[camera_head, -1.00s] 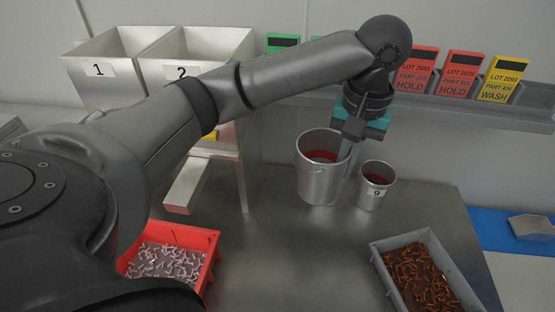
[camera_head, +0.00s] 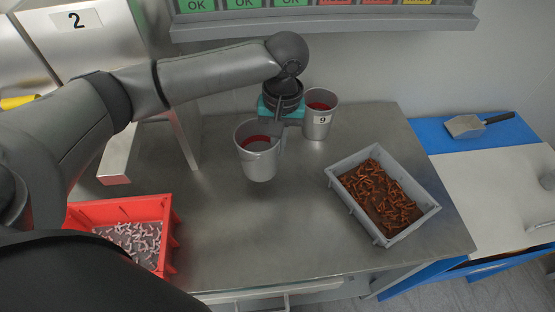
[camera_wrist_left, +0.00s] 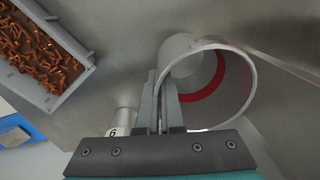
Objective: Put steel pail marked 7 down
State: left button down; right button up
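A steel pail (camera_head: 258,164) with a red band inside is at my left gripper (camera_head: 278,135), near the middle of the steel table. No number shows on it, so I cannot confirm a 7. In the left wrist view the fingers (camera_wrist_left: 160,105) are closed together on the wall of this pail (camera_wrist_left: 238,100) at its rim. The pail looks roughly upright; I cannot tell whether its base touches the table. My right gripper is not in view.
A grey tray of rusty parts (camera_head: 345,197) is at right, a red bin of pale parts (camera_head: 95,212) at front left. The steel table (camera_head: 260,235) is bare in the front middle.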

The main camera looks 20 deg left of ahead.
pick_arm(q)
notch_tip(320, 180, down, 5)
jog(key=shift+b, duration=0.5)
jog(key=c, duration=1.1)
grip_release()
jog(key=shift+f, duration=0.1)
